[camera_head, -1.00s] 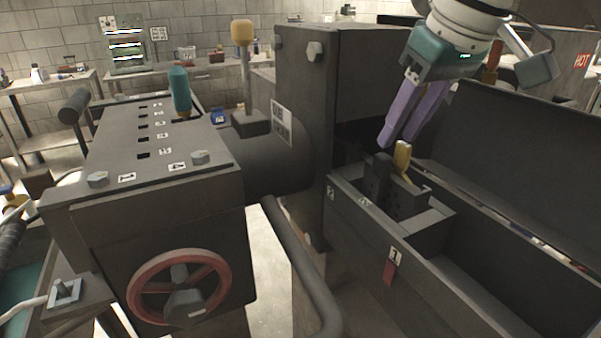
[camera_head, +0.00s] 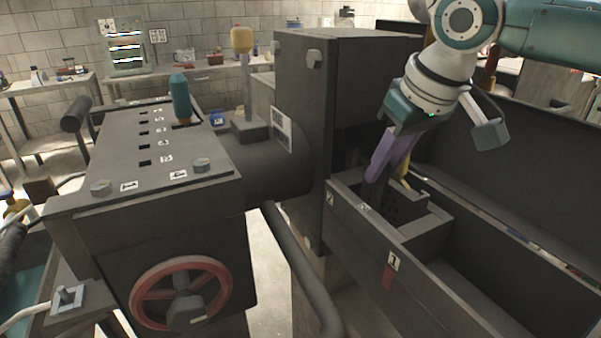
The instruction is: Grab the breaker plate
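A dark block with small holes (camera_head: 398,208), which looks like the breaker plate, sits in the first compartment of the dark trough at right. A yellow piece (camera_head: 403,172) stands up beside it, partly covered by my gripper. My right gripper (camera_head: 374,178) has purple fingers and comes down from the upper right. Its fingertips are at the top of the dark block, over an upright dark part. The fingers overlap in this view, so their gap and any contact are hidden. My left gripper is not in view.
The trough (camera_head: 440,285) has raised walls and a tall dark lid or back panel (camera_head: 510,160) at right. A tall dark housing (camera_head: 300,120) stands close left of my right gripper. A machine with a red handwheel (camera_head: 180,292) fills the left.

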